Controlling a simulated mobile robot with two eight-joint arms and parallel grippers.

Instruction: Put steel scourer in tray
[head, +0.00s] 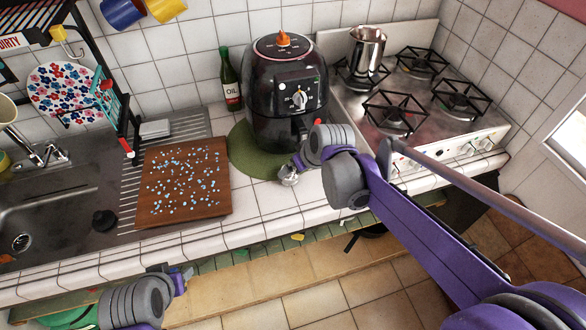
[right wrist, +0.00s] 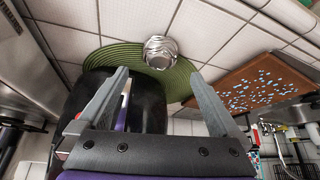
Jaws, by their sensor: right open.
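The steel scourer (head: 288,175) is a small silver ball on the white tiled counter, at the front edge of the round green mat. It also shows in the right wrist view (right wrist: 160,52), ahead of and between the fingertips. My right gripper (right wrist: 160,76) is open and empty, with the scourer beyond its tips. In the head view it is partly hidden by its own wrist. No thing is plainly a tray; a small pale rectangular item (head: 155,129) lies on the drainboard, too small to tell. My left gripper (head: 181,280) is low, in front of the counter; its jaws are unclear.
A black air fryer (head: 285,100) stands on the green mat (head: 245,150), close to my right gripper. A brown board with blue specks (head: 184,185) lies left of the scourer. An oil bottle (head: 230,80) stands behind. The stove (head: 410,100) is at right, the sink (head: 60,205) at left.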

